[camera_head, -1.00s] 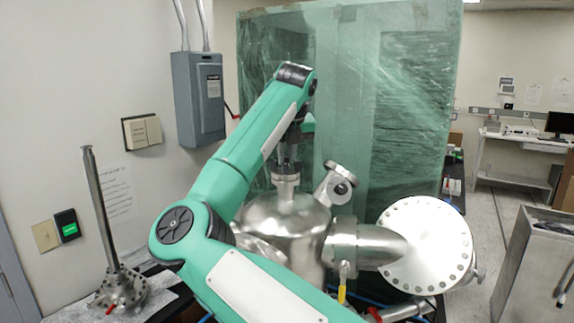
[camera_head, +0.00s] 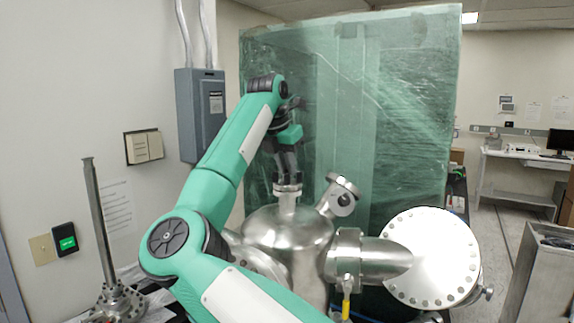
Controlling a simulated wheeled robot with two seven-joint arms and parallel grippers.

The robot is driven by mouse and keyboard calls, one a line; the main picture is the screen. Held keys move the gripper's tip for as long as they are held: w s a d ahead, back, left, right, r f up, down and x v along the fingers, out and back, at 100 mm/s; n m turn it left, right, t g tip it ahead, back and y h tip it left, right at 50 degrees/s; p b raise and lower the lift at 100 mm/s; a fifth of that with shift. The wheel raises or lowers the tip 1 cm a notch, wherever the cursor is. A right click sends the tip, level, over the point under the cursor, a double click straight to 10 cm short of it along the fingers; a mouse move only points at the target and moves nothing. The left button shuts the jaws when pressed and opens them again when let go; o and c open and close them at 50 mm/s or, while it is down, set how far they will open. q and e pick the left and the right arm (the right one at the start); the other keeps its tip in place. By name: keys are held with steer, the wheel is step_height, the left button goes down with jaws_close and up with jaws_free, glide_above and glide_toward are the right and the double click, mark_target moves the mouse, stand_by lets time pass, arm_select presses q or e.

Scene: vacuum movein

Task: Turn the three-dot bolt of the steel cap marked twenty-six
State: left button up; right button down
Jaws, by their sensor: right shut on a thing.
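A small steel cap (camera_head: 288,190) sits on the upright neck on top of the rounded steel vessel (camera_head: 288,230). My right gripper (camera_head: 287,176) comes down on this cap from above, slightly tilted. Its jaws are shut on a bolt at the cap, which is too small and too covered by the fingers to see clearly. A second, tilted port with a steel cap (camera_head: 343,194) stands just right of it. The numbers and dot marks on the caps cannot be read here. My left gripper is not in view.
A large round flange (camera_head: 432,258) ringed with bolts faces me at the right. A steel rod on a flanged base (camera_head: 103,228) stands at the left. A green film-wrapped crate (camera_head: 400,110) fills the space behind the vessel.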

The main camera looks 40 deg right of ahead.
steer(key=shift+r+m, duration=0.1)
steer(key=shift+m, duration=0.5)
steer(key=shift+g, duration=0.3)
steer(key=c, duration=1.4)
jaws_free()
steer(key=shift+w, duration=0.1)
steer(key=shift+c, duration=0.2)
steer(key=shift+a+r, duration=0.25)
steer(key=shift+r, duration=0.25)
steer(key=b+v, duration=0.2)
steer(key=v, duration=1)
steer(key=shift+a+r+b, duration=0.25)
steer(key=shift+a+b, duration=0.05)
steer(key=shift+b, duration=0.05)
steer(key=shift+c, duration=0.4)
